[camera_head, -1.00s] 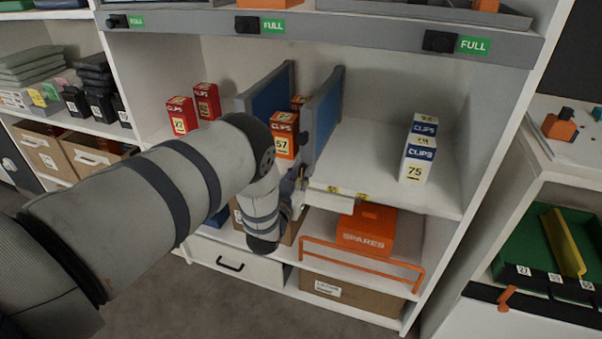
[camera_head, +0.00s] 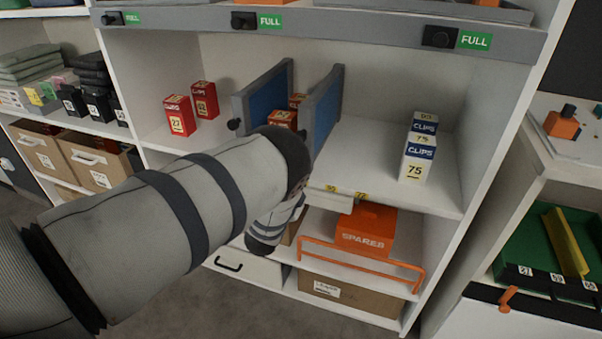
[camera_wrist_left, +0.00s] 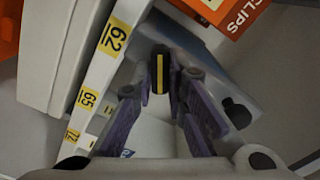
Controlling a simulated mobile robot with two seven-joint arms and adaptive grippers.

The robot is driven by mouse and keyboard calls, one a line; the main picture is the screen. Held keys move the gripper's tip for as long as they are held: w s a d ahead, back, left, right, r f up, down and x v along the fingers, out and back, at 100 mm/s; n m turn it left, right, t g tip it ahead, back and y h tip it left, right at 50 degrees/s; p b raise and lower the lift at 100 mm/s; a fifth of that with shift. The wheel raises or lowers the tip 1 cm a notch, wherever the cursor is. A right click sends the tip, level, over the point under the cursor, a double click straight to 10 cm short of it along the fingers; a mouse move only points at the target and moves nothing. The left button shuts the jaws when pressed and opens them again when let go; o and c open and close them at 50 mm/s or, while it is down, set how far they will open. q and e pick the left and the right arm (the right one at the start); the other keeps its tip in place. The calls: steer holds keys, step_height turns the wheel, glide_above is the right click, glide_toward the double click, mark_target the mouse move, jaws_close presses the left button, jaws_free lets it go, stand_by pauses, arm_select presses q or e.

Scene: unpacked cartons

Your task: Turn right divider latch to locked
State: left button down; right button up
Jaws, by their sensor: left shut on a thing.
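The right divider (camera_head: 321,108) is a grey-framed blue panel standing on the middle shelf; its front lower part is behind my arm in the head view. In the wrist view it is the blue-grey panel (camera_wrist_left: 208,68). The right divider latch (camera_wrist_left: 160,73) is a dark knob with a yellow stripe, seen between my fingertips. The stripe runs upright in that picture. My left gripper (camera_wrist_left: 161,82) has purple fingers and is shut on the latch. In the head view the gripper and latch are hidden by my arm. My right gripper is not in view.
The left divider (camera_head: 262,95) with its black knob (camera_head: 234,124) stands to the left. An orange clips box (camera_head: 283,119) is between the dividers. Red boxes (camera_head: 180,115) stand left, white-blue boxes (camera_head: 417,158) right. A numbered label strip (camera_wrist_left: 101,68) runs along the shelf edge.

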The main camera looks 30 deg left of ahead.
arm_select(q)
steer(key=shift+f+m+b, duration=0.15)
steer(key=shift+m+b, duration=0.15)
steer(key=shift+m, duration=1.3)
steer(key=shift+f+m+b, duration=0.1)
steer(key=shift+m+b, duration=0.2)
steer(key=shift+m, duration=1.3)
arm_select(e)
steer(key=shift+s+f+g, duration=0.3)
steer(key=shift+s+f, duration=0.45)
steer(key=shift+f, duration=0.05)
arm_select(q)
steer(key=c, duration=1.6)
jaws_free()
steer(key=shift+s, duration=0.1)
steer(key=v, duration=1.2)
steer(key=shift+r, duration=0.1)
